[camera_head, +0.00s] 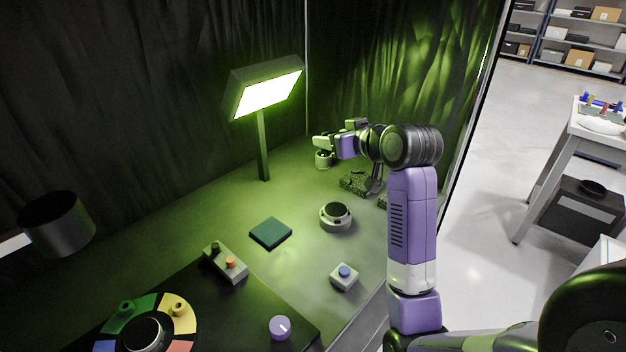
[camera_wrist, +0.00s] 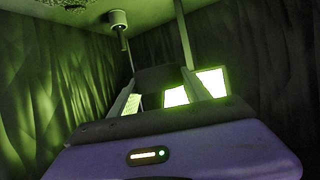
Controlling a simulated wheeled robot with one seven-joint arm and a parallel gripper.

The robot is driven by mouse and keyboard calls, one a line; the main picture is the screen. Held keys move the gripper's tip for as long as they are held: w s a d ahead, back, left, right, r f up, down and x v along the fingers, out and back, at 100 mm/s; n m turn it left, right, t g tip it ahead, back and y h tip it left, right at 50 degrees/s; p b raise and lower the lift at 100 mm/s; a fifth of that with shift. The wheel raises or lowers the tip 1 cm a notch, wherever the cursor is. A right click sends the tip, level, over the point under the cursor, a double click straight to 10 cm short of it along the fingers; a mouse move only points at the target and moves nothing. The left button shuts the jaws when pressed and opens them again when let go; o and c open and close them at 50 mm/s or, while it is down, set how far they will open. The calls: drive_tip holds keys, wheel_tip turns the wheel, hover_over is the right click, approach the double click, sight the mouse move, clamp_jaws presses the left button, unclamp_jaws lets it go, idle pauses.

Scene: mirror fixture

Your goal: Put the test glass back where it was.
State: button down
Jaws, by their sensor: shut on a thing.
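My gripper (camera_head: 328,142) is at the far side of the green-lit floor, in front of the curtain. In the wrist view my gripper (camera_wrist: 160,82) has its two fingers against a dark, flat-looking piece (camera_wrist: 158,77), which I take to be the test glass; its full outline is hidden. In the head view the held piece is too small to make out. A pale round base (camera_head: 324,160) stands by the gripper; a similar one with a thin post shows in the wrist view (camera_wrist: 117,19).
A bright lamp panel (camera_head: 268,91) stands on a post left of my gripper. A dark teal square pad (camera_head: 270,233), a round dial unit (camera_head: 336,216), a blue-button box (camera_head: 344,276) and a two-knob box (camera_head: 226,263) occupy the floor. Dark curtains enclose the back.

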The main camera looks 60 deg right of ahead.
drive_tip(key=w+a+f+n+t+y+b, duration=0.2)
drive_tip(key=w+a+f+n+y+b, duration=0.15)
drive_tip(key=w+a, duration=0.85)
hover_over(271, 230)
drive_tip(key=shift+n+y, duration=0.25)
drive_tip(key=shift+y, duration=0.2)
wheel_tip(271, 230, down, 14)
drive_tip(key=shift+a+r, duration=0.1)
drive_tip(key=shift+f, duration=2.75)
drive_tip(key=shift+f+b, duration=0.15)
drive_tip(key=shift+b, duration=0.15)
drive_tip(key=c, duration=0.5)
unclamp_jaws()
